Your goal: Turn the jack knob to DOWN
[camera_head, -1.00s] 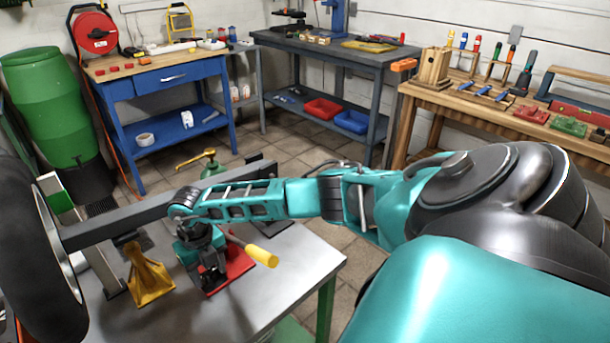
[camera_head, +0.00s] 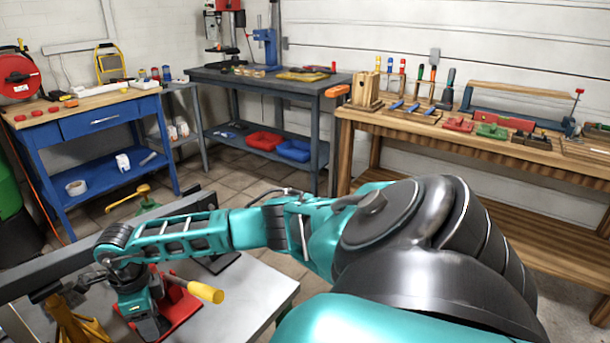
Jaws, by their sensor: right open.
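The jack stands on the grey metal table at the lower left, with a red base (camera_head: 178,309) and a lever with a yellow grip (camera_head: 206,291) pointing right. My right arm reaches in from the right, and its gripper (camera_head: 127,279) points down over the jack. The gripper is open; its fingertips are partly hidden among the dark and teal parts, and I cannot tell whether they touch the jack. The jack knob and its markings cannot be made out, as my wrist and gripper cover that area. My left gripper is out of view.
A yellow jack stand (camera_head: 75,325) is left of the jack, under a long dark beam (camera_head: 50,272). The table (camera_head: 255,290) is bare to the right. A blue workbench (camera_head: 95,122), a grey bench (camera_head: 262,80) and a wooden bench (camera_head: 480,140) stand behind.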

